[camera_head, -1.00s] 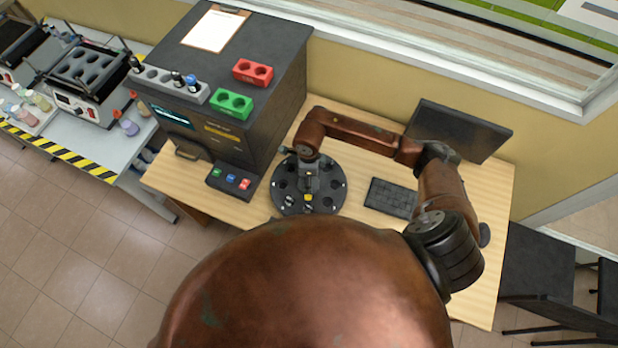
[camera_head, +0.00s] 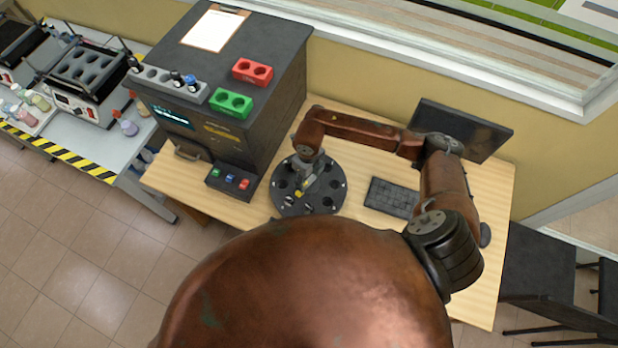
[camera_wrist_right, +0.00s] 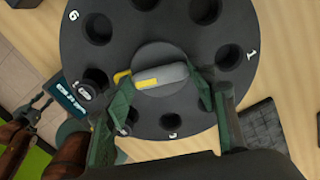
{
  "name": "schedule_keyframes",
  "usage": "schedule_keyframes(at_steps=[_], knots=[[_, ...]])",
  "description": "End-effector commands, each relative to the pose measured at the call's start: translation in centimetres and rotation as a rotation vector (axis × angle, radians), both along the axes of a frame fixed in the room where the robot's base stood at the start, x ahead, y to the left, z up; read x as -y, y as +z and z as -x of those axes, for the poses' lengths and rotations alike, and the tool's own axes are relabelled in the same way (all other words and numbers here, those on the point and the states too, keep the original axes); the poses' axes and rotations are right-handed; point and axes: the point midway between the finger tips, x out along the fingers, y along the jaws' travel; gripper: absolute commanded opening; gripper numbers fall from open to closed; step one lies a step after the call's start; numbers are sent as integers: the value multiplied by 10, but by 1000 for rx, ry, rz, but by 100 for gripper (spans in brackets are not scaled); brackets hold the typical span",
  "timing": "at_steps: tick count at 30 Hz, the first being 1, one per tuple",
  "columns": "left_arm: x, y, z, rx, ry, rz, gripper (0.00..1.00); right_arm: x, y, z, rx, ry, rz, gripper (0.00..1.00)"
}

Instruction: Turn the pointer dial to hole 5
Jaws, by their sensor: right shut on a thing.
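The round dark dial plate (camera_head: 333,190) lies on the wooden desk, with holes around it and a raised hub. In the right wrist view, the plate (camera_wrist_right: 185,25) shows the marks 6 and 1; other marks are partly hidden. The grey pointer (camera_wrist_right: 162,75) has a yellow end directed left, toward the left-hand holes. My right gripper (camera_wrist_right: 160,82) is shut on the pointer, its green fingers on either side. In the head view my right gripper (camera_head: 307,176) is over the plate's middle. What looks like my left gripper (camera_wrist_right: 38,105) shows small and dark in the wrist view.
A dark machine (camera_head: 275,120) with a button box (camera_head: 230,181) stands left of the plate. A keyboard (camera_head: 391,197) and monitor (camera_head: 460,132) are to the right. Red (camera_head: 253,70) and green (camera_head: 231,102) racks sit on the machine. My copper shell covers the lower head view.

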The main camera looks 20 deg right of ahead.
Motion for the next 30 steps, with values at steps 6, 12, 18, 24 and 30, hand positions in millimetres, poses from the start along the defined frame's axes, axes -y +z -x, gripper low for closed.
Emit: schedule_keyframes(at_steps=[6,12,18,24,30], knots=[[0,0,0,-1,0,0,37,0,-1,1,-1,-62,-1,28],[0,0,0,-1,0,0,37,0,-1,1,-1,-80,-1,28],[0,0,0,0,0,0,37,0,-1,1,-1,-80,-1,28],[0,0,0,0,0,0,37,0,-1,1,-1,-80,-1,59],[0,0,0,0,0,0,37,0,-1,0,0,-79,0,70]])
